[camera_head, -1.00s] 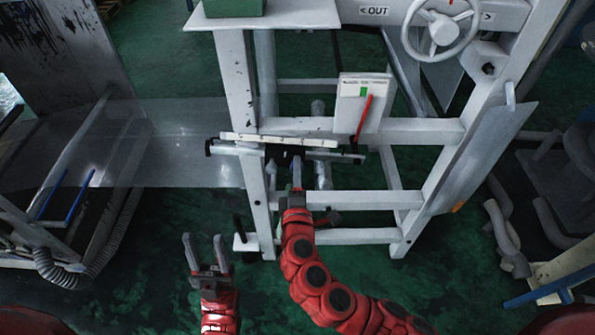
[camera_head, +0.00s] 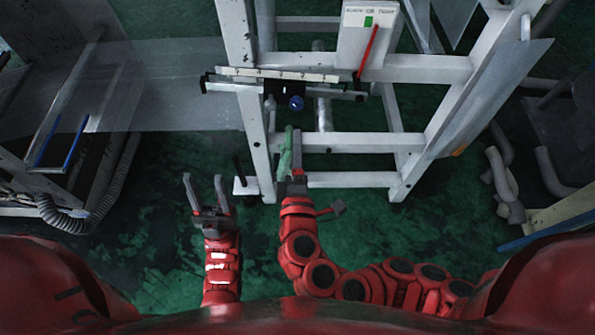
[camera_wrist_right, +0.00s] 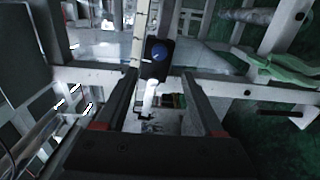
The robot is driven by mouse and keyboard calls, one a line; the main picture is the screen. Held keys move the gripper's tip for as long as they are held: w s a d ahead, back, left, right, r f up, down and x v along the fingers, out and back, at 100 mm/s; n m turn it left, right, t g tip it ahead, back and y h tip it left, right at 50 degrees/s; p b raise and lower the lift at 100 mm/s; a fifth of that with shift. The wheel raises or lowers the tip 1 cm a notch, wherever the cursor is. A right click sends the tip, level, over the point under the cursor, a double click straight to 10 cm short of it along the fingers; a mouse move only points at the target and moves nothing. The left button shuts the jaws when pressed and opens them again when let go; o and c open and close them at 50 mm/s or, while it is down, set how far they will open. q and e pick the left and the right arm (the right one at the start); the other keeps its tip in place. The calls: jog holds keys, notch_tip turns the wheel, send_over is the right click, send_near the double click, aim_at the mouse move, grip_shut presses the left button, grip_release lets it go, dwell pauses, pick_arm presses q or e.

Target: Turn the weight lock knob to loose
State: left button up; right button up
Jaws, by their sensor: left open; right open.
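A small round blue knob (camera_head: 296,103), which I take for the weight lock knob, sits below a white ruled bar (camera_head: 278,74) on the white frame. In the right wrist view the knob (camera_wrist_right: 159,51) shows a light mark on its face and sits on a black block. My right gripper (camera_head: 291,137) is below the knob and apart from it, with its fingers pointing up toward it. In the wrist view its fingers (camera_wrist_right: 159,78) are spread, with the knob beyond and between them. My left gripper (camera_head: 203,178) is open and empty, left of the frame.
A white box with a red lever (camera_head: 367,50) stands right of the bar. White frame beams (camera_head: 345,142) run beside my right gripper. A green object (camera_head: 285,158) shows beside its fingers. A clear sheet (camera_head: 185,90) spans the left.

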jog(key=shift+s+p, duration=1.1)
jog(key=shift+s, duration=1.8)
